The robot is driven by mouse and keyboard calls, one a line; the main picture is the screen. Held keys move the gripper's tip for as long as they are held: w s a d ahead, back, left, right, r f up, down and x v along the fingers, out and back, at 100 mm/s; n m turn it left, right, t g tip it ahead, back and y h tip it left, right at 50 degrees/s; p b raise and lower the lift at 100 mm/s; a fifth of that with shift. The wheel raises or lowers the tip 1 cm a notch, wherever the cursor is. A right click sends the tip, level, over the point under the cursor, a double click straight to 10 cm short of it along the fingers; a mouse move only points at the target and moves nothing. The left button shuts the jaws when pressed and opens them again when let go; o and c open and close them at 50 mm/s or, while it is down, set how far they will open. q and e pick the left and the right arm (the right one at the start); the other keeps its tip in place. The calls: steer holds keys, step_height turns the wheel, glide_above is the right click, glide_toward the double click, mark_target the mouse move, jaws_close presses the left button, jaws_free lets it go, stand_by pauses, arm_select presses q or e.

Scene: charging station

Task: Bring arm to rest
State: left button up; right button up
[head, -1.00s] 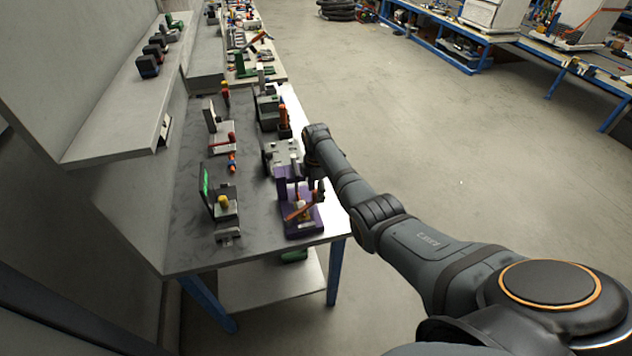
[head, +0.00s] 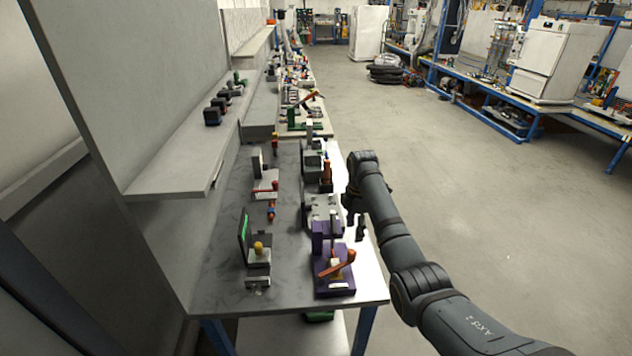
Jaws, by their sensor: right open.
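My right arm (head: 395,245) comes in from the lower right and reaches to the right edge of the workbench (head: 225,295). My right gripper (head: 355,228) points down at the arm's far end, small and dark. It is open, and I see nothing held in it. It is just right of the purple fixture (head: 335,288) with an orange lever (head: 340,264), apart from it in the picture. My left arm and gripper are not in view.
A green-screen device (head: 245,238) with a yellow knob stands on the bench's left. Grey fixtures (head: 320,210) stand behind the purple one. A shelf (head: 165,185) overhangs the left side. Open floor (head: 480,200) lies right of the bench.

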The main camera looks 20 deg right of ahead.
steer(key=s+a+f+m+t+h, duration=0.1)
steer(key=s+a+f+m+t, duration=0.15)
steer(key=s+f+m, duration=0.9)
steer(key=s+a+r+m+t, duration=0.1)
steer(key=s+a+r+m, duration=0.15)
steer(key=s, duration=0.75)
steer(key=s+a+r+m, duration=0.1)
steer(key=s+r+m, duration=0.15)
steer(key=s, duration=0.75)
step_height(320, 180, down, 29)
steer(key=s+d+g, duration=0.1)
steer(key=s+d, duration=0.2)
steer(key=s+f+g+b, duration=0.1)
steer(key=s+f, duration=1.5)
steer(key=s, duration=0.1)
steer(key=shift+s+d+m, duration=0.25)
steer(key=shift+s+m, duration=0.05)
steer(key=shift+m, duration=0.15)
